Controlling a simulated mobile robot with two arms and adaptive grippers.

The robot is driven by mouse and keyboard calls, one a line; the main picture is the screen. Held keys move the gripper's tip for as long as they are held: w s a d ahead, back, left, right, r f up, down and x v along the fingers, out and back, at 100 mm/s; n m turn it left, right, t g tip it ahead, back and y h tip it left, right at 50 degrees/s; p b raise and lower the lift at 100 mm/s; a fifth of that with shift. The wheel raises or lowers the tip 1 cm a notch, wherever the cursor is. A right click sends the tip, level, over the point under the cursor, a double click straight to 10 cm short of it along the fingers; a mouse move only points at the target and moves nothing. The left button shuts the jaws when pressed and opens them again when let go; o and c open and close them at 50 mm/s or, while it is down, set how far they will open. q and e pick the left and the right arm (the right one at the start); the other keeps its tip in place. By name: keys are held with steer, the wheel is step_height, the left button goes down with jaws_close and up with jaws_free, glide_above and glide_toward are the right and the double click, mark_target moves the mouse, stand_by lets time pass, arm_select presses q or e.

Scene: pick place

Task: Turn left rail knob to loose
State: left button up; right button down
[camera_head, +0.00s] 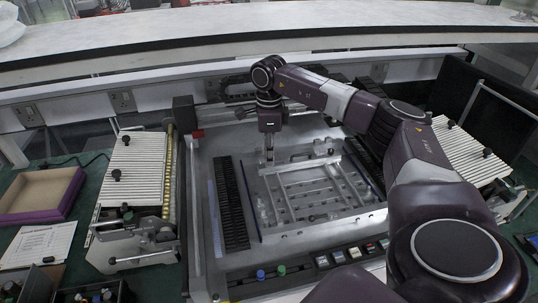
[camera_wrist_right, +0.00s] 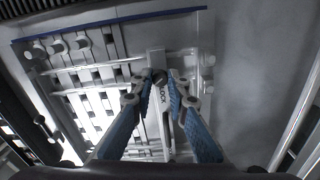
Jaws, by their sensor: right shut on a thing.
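My right gripper (camera_head: 269,158) reaches down from above at the left back corner of a metal rail frame (camera_head: 296,198). In the right wrist view, the blue-padded fingers of this gripper (camera_wrist_right: 161,78) are closed around a small dark rail knob (camera_wrist_right: 159,76). The knob sits on a pale bar (camera_wrist_right: 155,60) with dark lettering beside it, partly hidden between the fingers. In the head view the knob is too small and covered to make out. My left gripper is not in view.
A black slotted strip (camera_head: 231,205) lies left of the frame. Ribbed feeder units (camera_head: 134,165) stand at the left. A row of buttons and knobs (camera_head: 322,261) runs along the front edge. An open box (camera_head: 38,194) sits at the far left. A white shelf (camera_head: 250,30) spans the back.

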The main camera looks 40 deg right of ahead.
steer(key=n, duration=0.5)
steer(key=shift+w+d+r+n, duration=0.1)
steer(key=shift+r+n, duration=0.05)
steer(key=shift+n, duration=0.15)
steer(key=n, duration=0.5)
steer(key=shift+n, duration=0.3)
steer(key=c, duration=1.9)
jaws_free()
step_height(320, 180, up, 12)
steer(key=shift+f, duration=0.1)
